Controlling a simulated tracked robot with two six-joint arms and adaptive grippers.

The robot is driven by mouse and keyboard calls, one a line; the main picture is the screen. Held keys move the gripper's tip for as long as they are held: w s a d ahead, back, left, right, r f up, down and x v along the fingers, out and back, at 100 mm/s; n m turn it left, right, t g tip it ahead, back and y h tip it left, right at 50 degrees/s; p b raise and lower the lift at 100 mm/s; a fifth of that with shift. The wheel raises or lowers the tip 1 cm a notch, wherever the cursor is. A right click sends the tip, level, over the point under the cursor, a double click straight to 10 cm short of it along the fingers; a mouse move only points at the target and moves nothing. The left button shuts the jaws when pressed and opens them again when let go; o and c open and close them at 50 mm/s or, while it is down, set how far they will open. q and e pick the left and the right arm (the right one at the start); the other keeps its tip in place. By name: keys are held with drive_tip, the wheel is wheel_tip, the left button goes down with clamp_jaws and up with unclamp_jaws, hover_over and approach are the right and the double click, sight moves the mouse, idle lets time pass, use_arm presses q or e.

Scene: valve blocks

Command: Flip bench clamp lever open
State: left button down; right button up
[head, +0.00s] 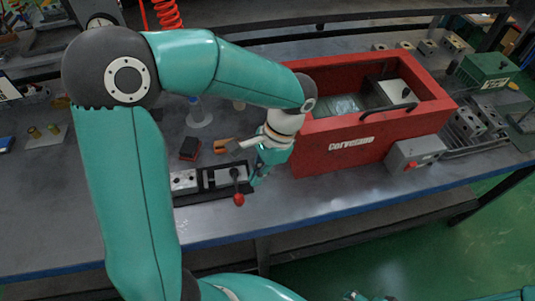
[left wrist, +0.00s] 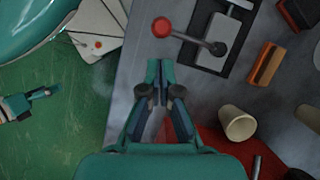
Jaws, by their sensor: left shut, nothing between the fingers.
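The bench clamp (head: 222,177) sits near the front of the bench, left of the red box. Its dark lever ends in a red ball knob (head: 238,199) that points toward the bench's front edge. In the left wrist view the red knob (left wrist: 161,27) and lever (left wrist: 192,40) lie just beyond my fingertips, with the clamp body (left wrist: 222,38) to the right. My left gripper (head: 258,178) is shut and empty, just right of the lever and apart from it; its fingertips (left wrist: 160,66) are together. My right gripper (left wrist: 45,94) shows small at the left of the wrist view; its jaws are unclear.
A large red box (head: 350,148) stands right of my left gripper. Behind the clamp are an orange block (head: 220,146) and a dark block (head: 190,148). A pale cup (left wrist: 238,124) shows in the wrist view. The bench's front strip is clear.

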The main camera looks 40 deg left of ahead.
use_arm(q)
drive_tip(key=v, duration=0.6)
drive_tip(key=shift+w+r, duration=0.1)
drive_tip(key=shift+w, duration=0.05)
